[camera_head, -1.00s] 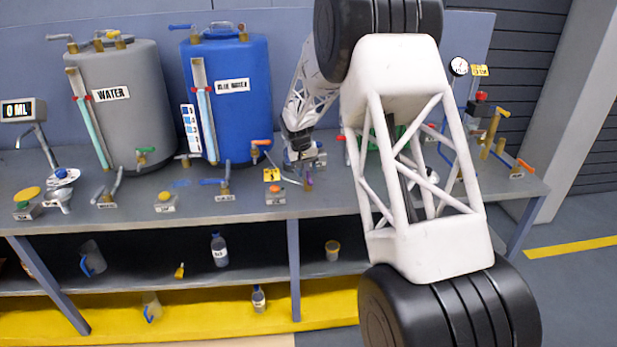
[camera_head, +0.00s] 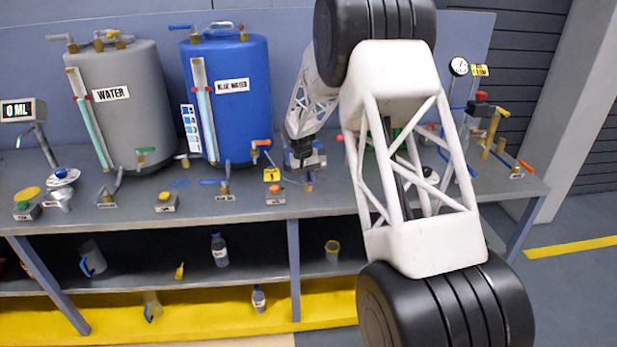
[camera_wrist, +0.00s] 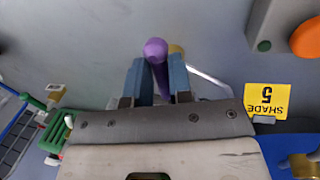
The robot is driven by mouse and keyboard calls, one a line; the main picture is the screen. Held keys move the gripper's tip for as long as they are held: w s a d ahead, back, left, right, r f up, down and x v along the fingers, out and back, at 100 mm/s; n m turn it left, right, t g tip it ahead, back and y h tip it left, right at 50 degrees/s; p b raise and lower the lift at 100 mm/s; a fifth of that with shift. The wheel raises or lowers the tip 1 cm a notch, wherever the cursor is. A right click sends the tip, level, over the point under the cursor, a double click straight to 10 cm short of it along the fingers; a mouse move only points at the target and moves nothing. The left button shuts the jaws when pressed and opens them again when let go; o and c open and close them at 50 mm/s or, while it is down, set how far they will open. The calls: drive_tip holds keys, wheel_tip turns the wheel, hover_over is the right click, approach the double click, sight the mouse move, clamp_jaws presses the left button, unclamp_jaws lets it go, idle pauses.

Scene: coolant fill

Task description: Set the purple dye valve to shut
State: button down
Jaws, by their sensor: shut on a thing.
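The purple dye valve shows in the wrist view as a purple handle (camera_wrist: 156,52) with a brass part (camera_wrist: 176,50) behind its right side. My gripper (camera_wrist: 158,75) has its two blue-grey fingers on either side of the purple handle, shut on it. In the head view my gripper (camera_head: 306,178) is low over the bench between the blue tank and my forearm. The handle is mostly hidden there. I cannot tell from these views whether the valve is open or shut.
The yellow "SHADE 5" tag (camera_wrist: 267,99) and an orange button (camera_wrist: 306,38) lie close by. The blue water tank (camera_head: 232,120) and grey water tank (camera_head: 125,130) stand to the left on the bench (camera_head: 140,212). Several small valves stand along the front.

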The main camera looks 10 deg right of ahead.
drive_tip(key=shift+d+n, duration=0.15)
drive_tip(key=shift+n, duration=0.25)
drive_tip(key=n, duration=0.1)
drive_tip(key=d+n, duration=0.1)
drive_tip(key=n, duration=0.1)
drive_tip(key=shift+d+t, duration=0.1)
drive_tip(key=shift+t, duration=0.3)
drive_tip(key=n, duration=0.2)
drive_tip(key=d+n, duration=0.1)
drive_tip(key=w+n, duration=0.1)
drive_tip(key=n, duration=0.1)
drive_tip(key=shift+d+n+t+y, duration=0.3)
drive_tip(key=shift+t, duration=0.1)
drive_tip(key=n, duration=0.1)
drive_tip(key=w+n, duration=0.1)
drive_tip(key=n, duration=0.1)
drive_tip(key=d+n, duration=0.1)
drive_tip(key=shift+w+n+y, duration=0.25)
drive_tip(key=shift+n+y, duration=0.15)
drive_tip(key=shift+w+d+n+t+y, duration=0.1)
drive_tip(key=shift+w+n+t+y, duration=0.2)
drive_tip(key=shift+n, duration=0.65)
drive_tip(key=shift+w+d+n+y, duration=0.1)
drive_tip(key=shift+w+n, duration=0.25)
drive_tip(key=shift+n, duration=0.6)
drive_tip(key=c, duration=1)
unclamp_jaws()
drive_tip(key=shift+c, duration=0.2)
